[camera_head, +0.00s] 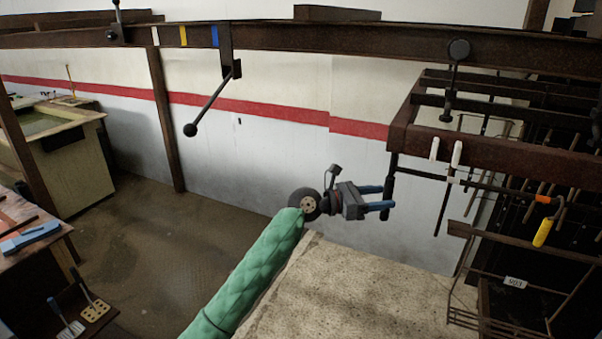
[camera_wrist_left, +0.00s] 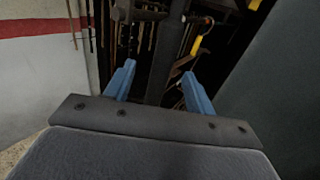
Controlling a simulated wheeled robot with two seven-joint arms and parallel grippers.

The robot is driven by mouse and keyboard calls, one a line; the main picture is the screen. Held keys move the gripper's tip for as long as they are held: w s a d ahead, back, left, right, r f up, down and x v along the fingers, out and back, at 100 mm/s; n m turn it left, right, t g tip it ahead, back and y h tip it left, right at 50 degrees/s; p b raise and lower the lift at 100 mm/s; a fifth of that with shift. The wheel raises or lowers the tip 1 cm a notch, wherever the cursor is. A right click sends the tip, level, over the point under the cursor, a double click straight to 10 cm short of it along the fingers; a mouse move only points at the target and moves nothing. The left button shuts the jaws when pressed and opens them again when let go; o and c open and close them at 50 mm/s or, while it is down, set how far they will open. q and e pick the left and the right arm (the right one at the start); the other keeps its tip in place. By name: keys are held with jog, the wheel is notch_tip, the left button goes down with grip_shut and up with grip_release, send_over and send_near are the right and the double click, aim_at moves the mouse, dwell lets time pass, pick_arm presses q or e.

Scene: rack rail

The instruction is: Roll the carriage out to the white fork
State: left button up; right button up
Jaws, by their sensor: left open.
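My left gripper (camera_head: 385,197) has blue fingers and is open, pointing right beside a dark upright handle (camera_head: 389,185) that hangs below the left corner of a rusty frame (camera_head: 490,158). In the left wrist view a dark upright bar (camera_wrist_left: 166,50) stands beyond and between the open fingers (camera_wrist_left: 155,85); contact cannot be told. Two white prongs (camera_head: 457,154), likely the white fork, hang from the frame's front beam. Which part is the carriage is not certain. My right gripper is not in view.
A rusty overhead rail (camera_head: 300,40) carries white, yellow and blue marks and a hanging lever (camera_head: 205,103). A pale table (camera_head: 350,285) lies below; a wire rack (camera_head: 500,310) stands at right.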

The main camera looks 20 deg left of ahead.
pick_arm(q)
jog(key=shift+w+d, duration=0.1)
jog(key=shift+d, duration=0.05)
jog(key=shift+x, duration=1)
grip_shut()
